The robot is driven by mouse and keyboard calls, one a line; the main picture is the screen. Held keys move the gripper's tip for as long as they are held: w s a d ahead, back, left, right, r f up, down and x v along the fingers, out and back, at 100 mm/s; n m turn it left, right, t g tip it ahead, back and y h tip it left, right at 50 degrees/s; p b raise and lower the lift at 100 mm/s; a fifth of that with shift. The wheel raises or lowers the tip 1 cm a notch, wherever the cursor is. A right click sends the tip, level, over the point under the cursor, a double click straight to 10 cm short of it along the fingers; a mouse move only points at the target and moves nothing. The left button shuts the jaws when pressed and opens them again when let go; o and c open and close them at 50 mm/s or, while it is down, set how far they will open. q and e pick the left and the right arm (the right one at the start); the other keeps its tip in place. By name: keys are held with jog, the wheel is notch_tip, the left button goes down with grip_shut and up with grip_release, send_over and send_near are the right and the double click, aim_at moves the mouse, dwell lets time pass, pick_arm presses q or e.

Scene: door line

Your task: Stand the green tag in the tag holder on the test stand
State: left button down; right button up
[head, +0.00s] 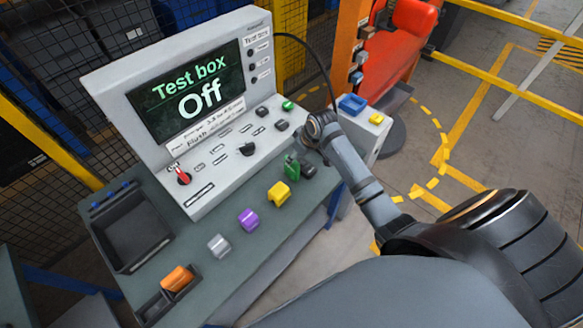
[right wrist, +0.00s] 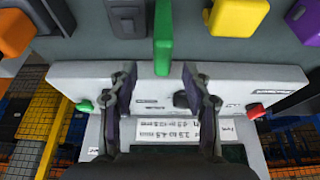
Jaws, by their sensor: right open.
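The green tag (head: 291,166) stands upright near the front edge of the test stand's bench (head: 225,268), to the right of a yellow block. In the right wrist view the green tag (right wrist: 163,38) is just beyond my fingertips, roughly centred between them. My right gripper (right wrist: 158,75) is open and empty; its fingers do not touch the tag. In the head view my right gripper (head: 310,148) is close behind the tag, partly hidden by its own wrist. A dark slotted block (head: 309,170) is beside the tag; I cannot tell whether it is the tag holder. My left gripper is out of view.
A test box (head: 222,170) reading "Off" stands behind, with a red switch and several knobs. An orange block (head: 177,278) sits in a black holder. An empty dark tray (head: 135,232) is at left.

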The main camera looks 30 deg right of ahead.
aim_at(292, 169)
jog(key=shift+w+a+f+p, duration=0.1)
jog(key=shift+f+p, duration=0.15)
jog(key=shift+p, duration=0.05)
jog(key=p+x, duration=0.1)
jog(key=x, duration=0.3)
jog(key=shift+a, duration=0.1)
jog(key=shift+f, duration=0.35)
grip_shut()
